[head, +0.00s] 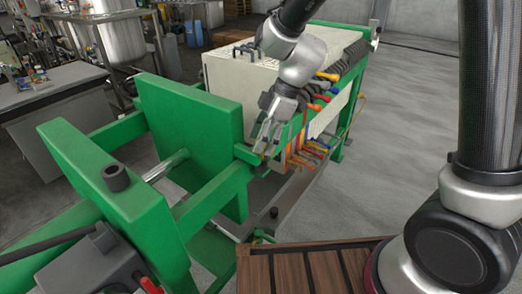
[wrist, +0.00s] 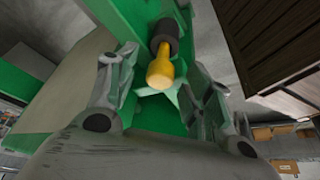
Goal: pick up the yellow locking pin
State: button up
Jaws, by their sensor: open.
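The yellow locking pin (wrist: 160,70) shows in the wrist view, with its rounded yellow end towards the camera and a dark collar (wrist: 165,36) behind it. It lies between the two fingers of my gripper (wrist: 159,58), which are spread apart with a visible space on each side. In the head view my gripper (head: 266,143) reaches down to the green frame (head: 246,155), beside the row of coloured handles. I cannot make out the pin clearly in the head view; the gripper and frame seem to hide it.
Several coloured handles (head: 322,88) stick out along the side of the pale plate stack (head: 240,75), close to my arm. A green end plate (head: 190,125) stands left of the gripper. A slatted wooden surface (head: 300,268) is in front. Grey floor (head: 400,120) is clear on the right.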

jog(key=c, duration=1.1)
